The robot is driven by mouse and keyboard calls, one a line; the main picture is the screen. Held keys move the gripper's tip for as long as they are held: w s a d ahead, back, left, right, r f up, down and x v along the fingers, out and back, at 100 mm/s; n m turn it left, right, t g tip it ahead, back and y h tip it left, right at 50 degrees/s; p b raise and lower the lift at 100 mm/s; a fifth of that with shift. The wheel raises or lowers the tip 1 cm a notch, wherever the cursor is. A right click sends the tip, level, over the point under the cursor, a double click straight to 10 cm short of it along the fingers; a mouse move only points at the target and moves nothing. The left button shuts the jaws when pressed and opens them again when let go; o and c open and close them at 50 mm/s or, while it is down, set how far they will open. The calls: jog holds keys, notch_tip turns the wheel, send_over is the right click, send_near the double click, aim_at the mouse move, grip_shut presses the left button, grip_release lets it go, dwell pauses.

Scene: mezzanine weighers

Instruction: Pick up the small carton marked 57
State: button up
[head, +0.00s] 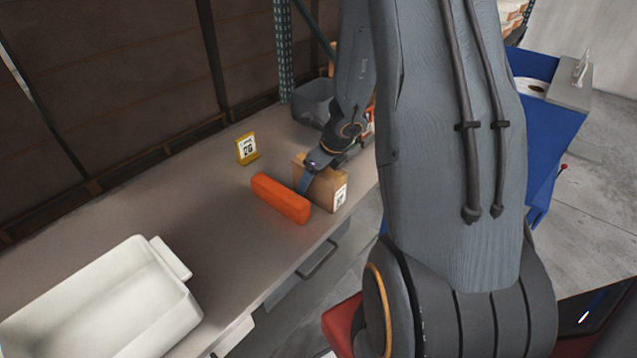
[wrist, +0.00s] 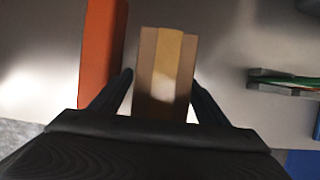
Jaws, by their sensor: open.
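A small brown carton (head: 325,186) stands on the workbench near its front edge, with a white label on its end; the label's number is too small to read. In the wrist view the carton (wrist: 162,78) shows its top with a lighter tape strip, between the fingers. My gripper (head: 312,178) is at the carton, its fingers open on either side. In the wrist view my gripper (wrist: 160,90) has a gap between each finger and the carton.
An orange block (head: 281,198) lies just left of the carton, close to my left finger. A yellow sign (head: 247,148) stands behind it. A white tub (head: 105,305) is at the front left. A grey bin (head: 312,102) stands at the back. The bench middle is clear.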

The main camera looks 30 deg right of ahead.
jog(key=shift+f+b, duration=0.25)
jog(key=shift+b, duration=0.05)
jog(key=shift+c, duration=0.5)
jog(key=c, duration=1.4)
